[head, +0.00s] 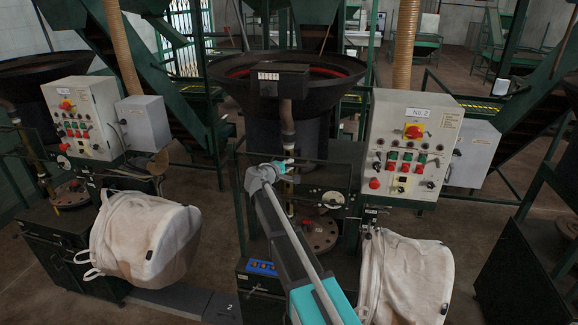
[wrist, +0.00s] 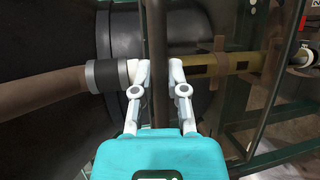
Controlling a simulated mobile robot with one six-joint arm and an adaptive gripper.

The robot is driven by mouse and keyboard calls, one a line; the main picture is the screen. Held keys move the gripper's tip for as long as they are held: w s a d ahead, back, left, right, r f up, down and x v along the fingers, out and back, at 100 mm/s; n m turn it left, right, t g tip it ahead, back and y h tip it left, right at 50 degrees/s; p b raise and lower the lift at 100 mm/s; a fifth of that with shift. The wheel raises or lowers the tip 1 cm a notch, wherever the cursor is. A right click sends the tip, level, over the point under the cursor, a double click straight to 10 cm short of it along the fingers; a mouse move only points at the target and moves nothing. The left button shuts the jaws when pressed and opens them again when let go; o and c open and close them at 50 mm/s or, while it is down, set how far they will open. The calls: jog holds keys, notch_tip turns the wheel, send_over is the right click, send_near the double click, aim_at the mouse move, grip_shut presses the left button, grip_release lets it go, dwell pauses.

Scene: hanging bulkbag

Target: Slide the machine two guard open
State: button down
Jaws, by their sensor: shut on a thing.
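Machine two is marked by its "No. 2" control box (head: 415,145) right of centre in the head view. My gripper (head: 284,165) is at the front of this machine, left of the box. In the wrist view my gripper (wrist: 159,68) has its two white fingers on either side of an upright dark bar (wrist: 158,30), shut on it. The bar looks like the guard's upright edge or handle. A see-through panel in a green frame (wrist: 285,75) stands to its right. The guard's full outline is hard to make out in the head view, partly behind my arm.
A brown hose with a grey collar (wrist: 103,76) and a brass-coloured pipe (wrist: 235,64) lie behind the fingers. White bulk bags hang at left (head: 145,240) and right (head: 405,275). A round plate (head: 315,236) sits right of my arm. A black hopper (head: 290,75) stands behind.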

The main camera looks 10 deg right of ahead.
jog(key=c, duration=0.6)
grip_release()
jog(key=shift+c, duration=0.2)
jog(key=shift+f, duration=0.2)
notch_tip(320, 180, down, 30)
jog(key=b, duration=3.1)
jog(key=p+v, duration=0.3)
jog(key=v, duration=0.9)
jog(key=shift+r, duration=0.3)
jog(key=shift+d, duration=0.1)
